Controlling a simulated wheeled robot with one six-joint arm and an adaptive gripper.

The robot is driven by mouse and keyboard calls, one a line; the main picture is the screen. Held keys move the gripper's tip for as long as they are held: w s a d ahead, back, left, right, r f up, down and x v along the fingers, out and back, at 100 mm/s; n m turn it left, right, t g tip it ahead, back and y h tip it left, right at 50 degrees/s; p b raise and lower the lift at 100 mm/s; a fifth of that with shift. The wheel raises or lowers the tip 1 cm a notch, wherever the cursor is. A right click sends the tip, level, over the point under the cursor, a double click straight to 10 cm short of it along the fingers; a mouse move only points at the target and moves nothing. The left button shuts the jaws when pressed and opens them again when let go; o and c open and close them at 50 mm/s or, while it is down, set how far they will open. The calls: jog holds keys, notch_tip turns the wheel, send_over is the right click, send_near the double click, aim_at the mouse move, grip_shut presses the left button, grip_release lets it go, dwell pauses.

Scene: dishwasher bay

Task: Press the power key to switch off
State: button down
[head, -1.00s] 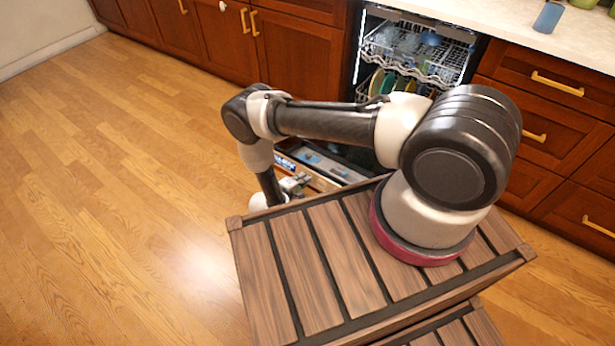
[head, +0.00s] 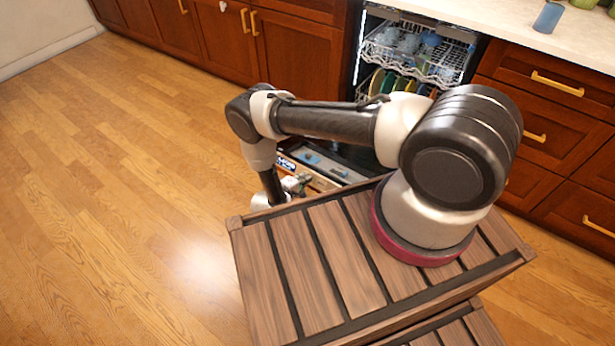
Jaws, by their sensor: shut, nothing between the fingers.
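The dishwasher stands open, with its racks (head: 415,52) in the bay. Its lowered door (head: 325,165) shows partly behind my arm. A control strip with small blue-lit marks (head: 286,163) runs along the door's edge. The power key cannot be told apart at this size. My gripper (head: 297,183) is small in view, beyond the far edge of my slatted top and close to the control strip in the picture. It is shut and empty. I cannot tell whether it touches the strip.
Red-brown cabinets with gold handles (head: 557,83) flank the dishwasher. A blue cup (head: 548,17) stands on the pale counter (head: 500,20). The wooden floor (head: 110,190) at left is clear.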

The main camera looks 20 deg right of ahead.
jog(key=shift+v, duration=2.95)
